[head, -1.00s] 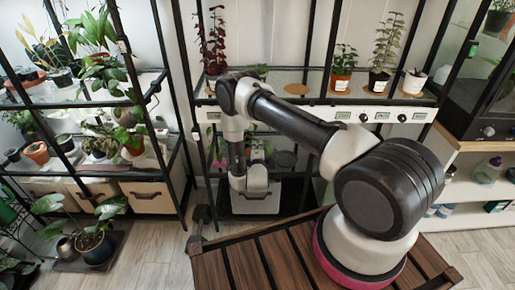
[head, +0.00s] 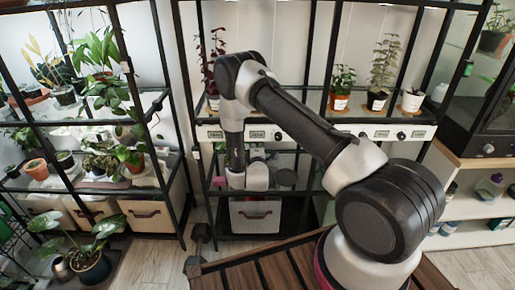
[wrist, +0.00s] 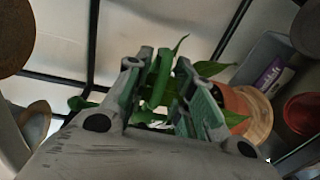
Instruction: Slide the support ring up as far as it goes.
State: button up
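My gripper (wrist: 165,72) points at a leafy plant (wrist: 205,68) in the wrist view, its two fingers apart. An upright green piece (wrist: 158,80) stands between the fingers, nearer the left one; a gap shows on its right. I cannot tell whether it is part of the support ring or a stem. No full ring shape can be made out. An orange pot (wrist: 240,103) is partly hidden behind the right finger. In the head view my arm reaches down at the middle shelf rack, and the fingers are hidden.
A wooden saucer (wrist: 259,118), a reddish round pot (wrist: 301,114) and a grey bin with a purple label (wrist: 272,76) lie to the right in the wrist view. Black rack posts (head: 186,110) stand close to my arm. A drawer box (head: 256,214) is below.

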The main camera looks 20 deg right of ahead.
jog(key=shift+s, duration=0.1)
jog(key=v, duration=1.1)
jog(key=shift+s, duration=0.4)
jog(key=shift+a+r, duration=0.1)
